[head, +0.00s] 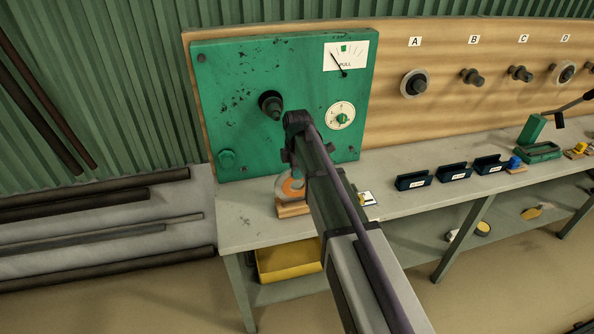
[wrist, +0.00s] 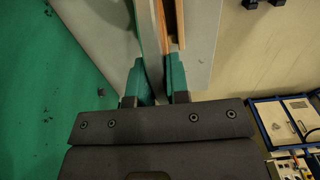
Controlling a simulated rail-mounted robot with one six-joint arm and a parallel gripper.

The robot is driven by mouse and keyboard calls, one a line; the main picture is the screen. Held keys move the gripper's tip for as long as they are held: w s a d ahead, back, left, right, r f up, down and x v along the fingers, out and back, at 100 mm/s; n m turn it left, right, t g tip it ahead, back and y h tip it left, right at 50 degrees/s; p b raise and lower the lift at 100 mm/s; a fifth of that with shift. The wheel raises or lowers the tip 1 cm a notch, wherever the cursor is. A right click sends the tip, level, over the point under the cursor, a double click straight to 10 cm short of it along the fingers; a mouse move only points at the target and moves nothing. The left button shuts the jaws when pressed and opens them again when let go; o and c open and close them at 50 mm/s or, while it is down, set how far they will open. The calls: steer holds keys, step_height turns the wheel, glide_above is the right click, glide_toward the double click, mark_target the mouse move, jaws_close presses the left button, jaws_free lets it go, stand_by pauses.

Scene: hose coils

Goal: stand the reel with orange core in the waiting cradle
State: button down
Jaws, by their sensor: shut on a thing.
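The reel with the orange core (head: 291,187) stands upright at the left end of the bench, partly hidden behind my arm. A wooden cradle (head: 294,209) is directly under it; I cannot tell whether the reel rests fully in it. In the wrist view my gripper (wrist: 155,78) is shut on the reel, its teal fingers on either side of the reel's thin grey edge (wrist: 150,45). A strip of orange and wood shows beside that edge. In the head view my arm hides the fingers.
A green panel (head: 230,95) with a pull gauge (head: 346,56) and a dial (head: 341,116) stands behind. Pegs lettered A to D line the wooden backboard. Dark blue trays (head: 454,172) sit along the bench (head: 400,200). A yellow bin (head: 289,262) is below.

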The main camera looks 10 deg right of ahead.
steer(key=shift+f+b, duration=1.4)
steer(key=shift+f, duration=0.05)
stand_by(0.3)
steer(key=c, duration=1)
jaws_free()
steer(key=shift+r, duration=0.15)
steer(key=shift+r+p, duration=3.45)
steer(key=shift+p, duration=0.1)
step_height(320, 180, up, 11)
steer(key=p, duration=1)
steer(key=shift+f+p, duration=0.15)
steer(key=shift+p, duration=0.25)
